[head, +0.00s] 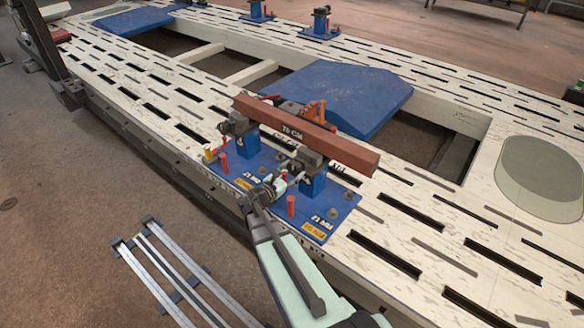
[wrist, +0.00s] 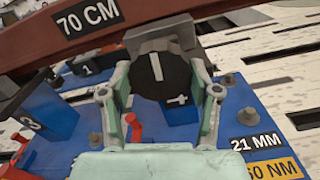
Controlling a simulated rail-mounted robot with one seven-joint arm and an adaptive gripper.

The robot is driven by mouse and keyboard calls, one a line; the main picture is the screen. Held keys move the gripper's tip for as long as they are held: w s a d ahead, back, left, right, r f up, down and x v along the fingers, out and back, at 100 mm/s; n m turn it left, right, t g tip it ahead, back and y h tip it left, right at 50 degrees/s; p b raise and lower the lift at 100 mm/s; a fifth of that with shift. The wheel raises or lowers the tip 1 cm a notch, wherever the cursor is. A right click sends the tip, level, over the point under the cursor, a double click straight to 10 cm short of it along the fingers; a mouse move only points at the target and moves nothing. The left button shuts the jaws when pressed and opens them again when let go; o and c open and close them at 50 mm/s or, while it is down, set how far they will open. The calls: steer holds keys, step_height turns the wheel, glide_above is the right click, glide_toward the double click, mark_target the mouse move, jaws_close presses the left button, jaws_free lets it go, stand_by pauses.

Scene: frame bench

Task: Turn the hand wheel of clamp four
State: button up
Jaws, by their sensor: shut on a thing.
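The dark round hand wheel (wrist: 160,80) of clamp four, with a white pointer mark on its face, is central in the wrist view. My gripper (wrist: 162,72) is shut on it, one pale green and grey finger on each side. The clamp's blue post (wrist: 182,110), marked 4, shows behind and below the wheel. In the head view my gripper (head: 271,185) is at the near side of clamp four (head: 313,186), over the blue base plate (head: 335,215). The wheel is mostly hidden there by the gripper.
A red-brown beam (head: 345,150) marked 70 CM lies across the clamps. Clamp three (wrist: 45,108) stands left in the wrist view. Red pegs (head: 291,206) stand on the plate. The slotted pale frame (head: 410,215) extends around; metal rails (head: 165,270) lie on the floor.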

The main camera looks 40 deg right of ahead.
steer(key=shift+n, duration=0.6)
steer(key=o, duration=1.2)
steer(key=shift+c, duration=0.2)
steer(key=v, duration=1.2)
